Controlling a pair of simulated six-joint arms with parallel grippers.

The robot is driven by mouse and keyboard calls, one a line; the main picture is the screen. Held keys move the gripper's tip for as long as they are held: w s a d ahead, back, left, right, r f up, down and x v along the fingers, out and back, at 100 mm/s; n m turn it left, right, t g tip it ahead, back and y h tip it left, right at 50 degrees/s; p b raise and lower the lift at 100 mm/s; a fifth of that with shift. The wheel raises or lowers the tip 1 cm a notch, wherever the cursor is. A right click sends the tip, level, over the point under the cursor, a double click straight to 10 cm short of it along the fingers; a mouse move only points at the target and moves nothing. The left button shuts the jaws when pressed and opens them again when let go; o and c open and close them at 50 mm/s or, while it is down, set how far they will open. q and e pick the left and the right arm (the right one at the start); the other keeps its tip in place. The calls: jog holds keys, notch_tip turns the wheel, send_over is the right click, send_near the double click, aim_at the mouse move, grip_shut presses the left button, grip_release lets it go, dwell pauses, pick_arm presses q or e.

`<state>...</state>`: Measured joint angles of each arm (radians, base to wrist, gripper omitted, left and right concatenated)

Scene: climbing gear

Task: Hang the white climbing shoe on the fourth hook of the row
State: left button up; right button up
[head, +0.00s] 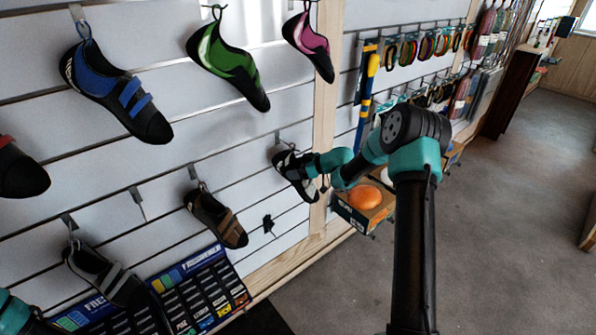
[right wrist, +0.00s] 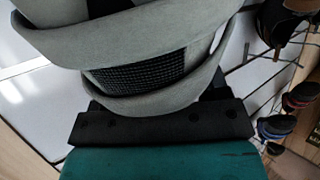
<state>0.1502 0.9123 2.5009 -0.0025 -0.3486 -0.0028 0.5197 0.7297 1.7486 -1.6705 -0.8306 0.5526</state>
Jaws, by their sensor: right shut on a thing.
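The white climbing shoe (head: 297,176), with black parts, is at the slatwall, toe down, just below the fourth hook (head: 279,138) of the lower row. I cannot tell whether its loop is around that hook. My right gripper (head: 314,166) is shut on the shoe from the right. In the right wrist view, the shoe's pale straps and dark mesh (right wrist: 140,75) fill the space in front of the gripper, hiding the fingertips. Part of my left arm shows at the bottom left corner of the head view; its jaws are not clear.
A grey shoe (head: 105,278) and a brown shoe (head: 217,218) hang in the same row, with an empty hook (head: 138,203) between them. Blue (head: 115,95), green (head: 228,65) and pink (head: 308,45) shoes hang above. A box with an orange ball (head: 364,197) is below my right arm.

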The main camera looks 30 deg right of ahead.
jog(key=shift+w+a+f, duration=0.1)
jog(key=shift+w+f, duration=0.45)
jog(key=shift+w, duration=0.25)
dwell(0.4)
jog(key=o, duration=1.1)
jog(key=shift+f, duration=0.1)
jog(key=v, duration=1.7)
jog(key=shift+s, duration=0.15)
